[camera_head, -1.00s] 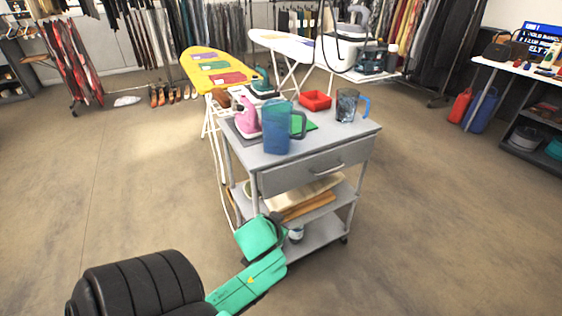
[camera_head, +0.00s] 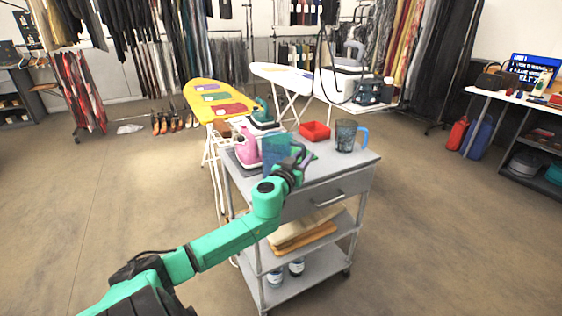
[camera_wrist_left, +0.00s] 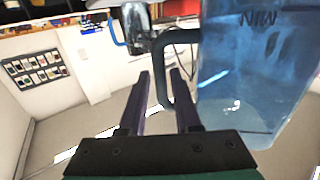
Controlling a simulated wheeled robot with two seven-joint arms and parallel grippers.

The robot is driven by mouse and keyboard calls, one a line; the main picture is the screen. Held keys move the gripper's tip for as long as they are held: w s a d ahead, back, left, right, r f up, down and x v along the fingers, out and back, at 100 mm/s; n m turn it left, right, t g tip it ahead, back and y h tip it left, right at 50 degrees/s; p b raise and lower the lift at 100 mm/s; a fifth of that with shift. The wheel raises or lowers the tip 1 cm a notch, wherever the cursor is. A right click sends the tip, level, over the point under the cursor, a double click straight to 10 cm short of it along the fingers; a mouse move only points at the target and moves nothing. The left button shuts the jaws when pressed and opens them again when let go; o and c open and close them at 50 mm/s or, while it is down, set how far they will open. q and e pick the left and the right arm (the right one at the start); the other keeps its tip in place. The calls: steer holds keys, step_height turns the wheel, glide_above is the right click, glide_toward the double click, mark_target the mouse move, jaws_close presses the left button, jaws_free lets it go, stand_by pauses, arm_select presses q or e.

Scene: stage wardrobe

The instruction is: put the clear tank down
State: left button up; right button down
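A clear, greyish tank with a blue handle (camera_head: 346,136) stands upright on the right of the grey trolley's top (camera_head: 340,168). It also shows in the left wrist view (camera_wrist_left: 136,22), beyond the fingers. A see-through blue tank with a dark handle (camera_head: 275,150) stands on the trolley's front edge; in the left wrist view it fills the right side (camera_wrist_left: 250,75). My left gripper (camera_head: 297,156) is at this blue tank's handle side. Its two fingers (camera_wrist_left: 160,75) are apart, with the handle bar between their tips; contact cannot be told. My right gripper is out of view.
A yellow ironing board (camera_head: 215,98) is behind the trolley. The floor at left is clear.

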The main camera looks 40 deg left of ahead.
arm_select(q)
steer(key=x, duration=0.3)
steer(key=shift+w+a, duration=0.2)
steer(key=shift+w, duration=0.1)
steer(key=shift+s, duration=0.1)
jaws_close()
stand_by(1.0)
